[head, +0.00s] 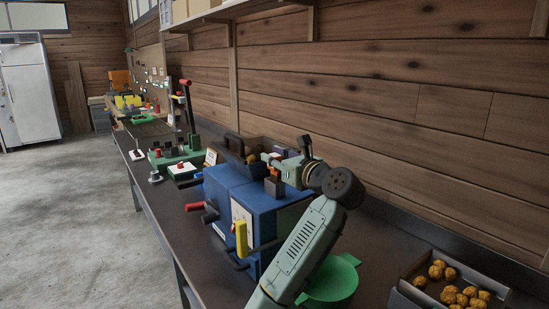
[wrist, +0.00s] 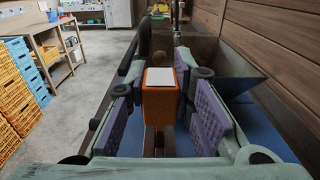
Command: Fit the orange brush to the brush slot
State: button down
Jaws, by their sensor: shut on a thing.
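The orange brush (wrist: 160,104), a blocky orange piece with a white top face, sits between the purple-padded fingers of my gripper (wrist: 162,85) in the wrist view. My gripper is shut on it, above the blue machine. In the head view my gripper (head: 268,159) reaches over the top of the blue machine (head: 262,205), pointing left and away. A small orange-brown and dark piece (head: 274,186) shows just below it; I cannot tell whether it is the brush. The brush slot cannot be made out in either view.
The wooden wall (head: 400,110) runs close along the right.

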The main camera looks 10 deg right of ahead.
aim_at(275, 168)
jog(key=shift+f+b, duration=0.4)
jog(key=shift+f, duration=1.1)
jog(key=c, duration=1.3)
grip_release()
jog(key=v, duration=0.7)
jog(key=shift+s, duration=0.25)
